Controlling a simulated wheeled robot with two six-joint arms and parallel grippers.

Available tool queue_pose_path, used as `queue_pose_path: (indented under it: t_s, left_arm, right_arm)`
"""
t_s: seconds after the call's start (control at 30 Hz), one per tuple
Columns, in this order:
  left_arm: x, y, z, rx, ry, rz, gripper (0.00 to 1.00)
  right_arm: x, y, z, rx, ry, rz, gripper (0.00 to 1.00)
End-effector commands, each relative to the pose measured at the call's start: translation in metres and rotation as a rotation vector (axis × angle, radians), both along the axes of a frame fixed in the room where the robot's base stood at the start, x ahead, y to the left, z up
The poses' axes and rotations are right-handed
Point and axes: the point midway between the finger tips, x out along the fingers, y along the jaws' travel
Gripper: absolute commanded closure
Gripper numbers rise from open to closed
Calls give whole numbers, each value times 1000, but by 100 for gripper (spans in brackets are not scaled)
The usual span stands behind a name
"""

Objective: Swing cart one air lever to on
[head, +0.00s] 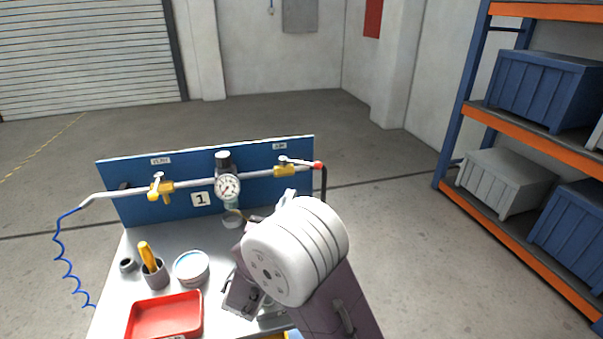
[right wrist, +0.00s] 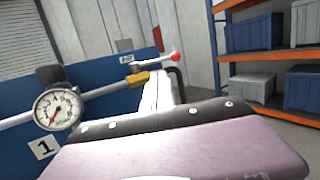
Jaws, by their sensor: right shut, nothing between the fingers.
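Cart one is a grey-topped bench with a blue back panel (head: 130,200) and a "1" plate (head: 201,199). A pipe runs along the panel with two brass valves. The right valve (head: 281,172) has a silver lever (head: 300,162) with a red tip, lying roughly along the pipe and pointing right. It also shows in the right wrist view (right wrist: 138,79). The left valve (head: 161,188) has a short silver handle. The small labels above them are hard to read. My right gripper (head: 289,194) is shut and empty, just below and in front of the right valve. My left gripper is out of view.
A pressure gauge (head: 228,187) sits mid-pipe. A red tray (head: 166,317), a cup with a yellow handle (head: 155,273) and a round tin (head: 191,267) stand on the bench. A blue coiled hose (head: 63,260) hangs left. Shelving (head: 533,121) stands right, beyond clear floor.

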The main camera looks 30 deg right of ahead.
Motion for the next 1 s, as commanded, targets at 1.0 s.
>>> queue_pose_path:
  t_s: [1.0]
  left_arm:
    - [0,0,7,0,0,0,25]
  right_arm:
    - [66,-71,19,1,1,-1,100]
